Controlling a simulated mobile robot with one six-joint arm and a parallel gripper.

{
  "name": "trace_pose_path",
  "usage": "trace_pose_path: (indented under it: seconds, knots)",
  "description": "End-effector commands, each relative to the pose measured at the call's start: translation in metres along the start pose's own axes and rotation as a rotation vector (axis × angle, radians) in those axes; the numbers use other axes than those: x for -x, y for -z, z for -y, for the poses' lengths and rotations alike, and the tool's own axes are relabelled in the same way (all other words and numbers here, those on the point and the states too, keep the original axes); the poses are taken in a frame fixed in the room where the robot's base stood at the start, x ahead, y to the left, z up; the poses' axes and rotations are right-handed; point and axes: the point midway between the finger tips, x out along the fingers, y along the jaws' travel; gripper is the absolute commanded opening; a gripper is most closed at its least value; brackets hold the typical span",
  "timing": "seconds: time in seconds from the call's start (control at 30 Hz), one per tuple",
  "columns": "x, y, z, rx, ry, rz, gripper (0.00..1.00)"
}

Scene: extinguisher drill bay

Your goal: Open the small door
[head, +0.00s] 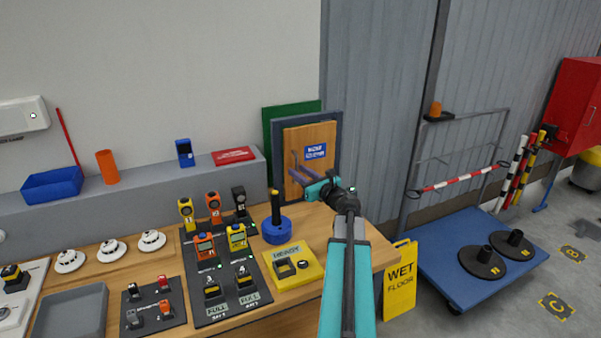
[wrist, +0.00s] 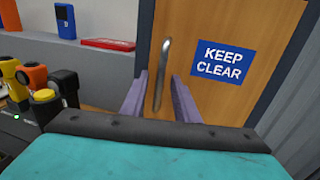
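The small door (head: 322,134) is a wooden panel in a dark grey frame (head: 277,140) at the back of the bench, and it looks shut. It carries a blue sign, which reads KEEP CLEAR in the wrist view (wrist: 223,62). A vertical metal handle (wrist: 162,72) stands near the door's left edge. My gripper (head: 293,162) is in front of the door's left side. In the wrist view its purple fingers (wrist: 160,95) are apart, one on each side of the handle's lower part. I cannot tell whether either finger touches the handle.
A blue holder with a black upright (head: 277,225) stands left of my arm, near a yellow READY block (head: 293,266). Detectors on a dark board (head: 222,270) fill the bench further left. A blue box and a red book (head: 233,156) sit on the grey ledge.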

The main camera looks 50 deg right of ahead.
Motion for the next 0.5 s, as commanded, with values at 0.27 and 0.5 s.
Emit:
trace_pose_path:
  seconds: [0.27,0.5]
  knots:
    - [0.0001,0.0001,0.0002,0.0,0.0,0.0,0.25]
    - [0.0003,0.0001,0.0005,0.0,0.001,0.0,0.0]
